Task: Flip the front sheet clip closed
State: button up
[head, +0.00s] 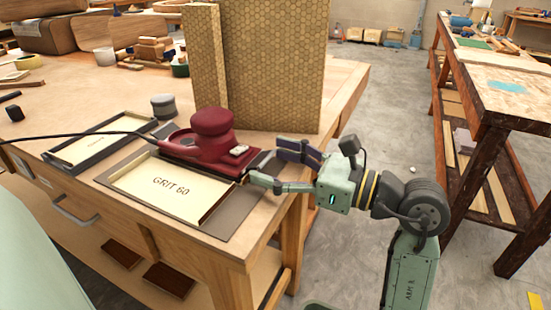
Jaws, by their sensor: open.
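A dark red sander (207,138) with a round top knob stands on the workbench. A small pale piece (239,150) at the sander's right end looks like a sheet clip; its position, raised or down, is too small to tell. My gripper (266,161) is open and empty, just right of the sander at the bench's right edge. Its fingers point left, one farther back and one nearer, with the sander's right end close by. Whether a finger touches the sander cannot be told.
A tray of sheets marked GRIT 60 (168,188) lies in front of the sander, with another tray (92,148) to its left. A dark cord runs left. A grey round container (164,105) and tall honeycomb panels (275,65) stand behind. Open floor lies right.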

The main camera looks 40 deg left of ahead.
jog(key=shift+a, duration=0.1)
jog(key=shift+c, duration=0.5)
jog(key=c, duration=0.9)
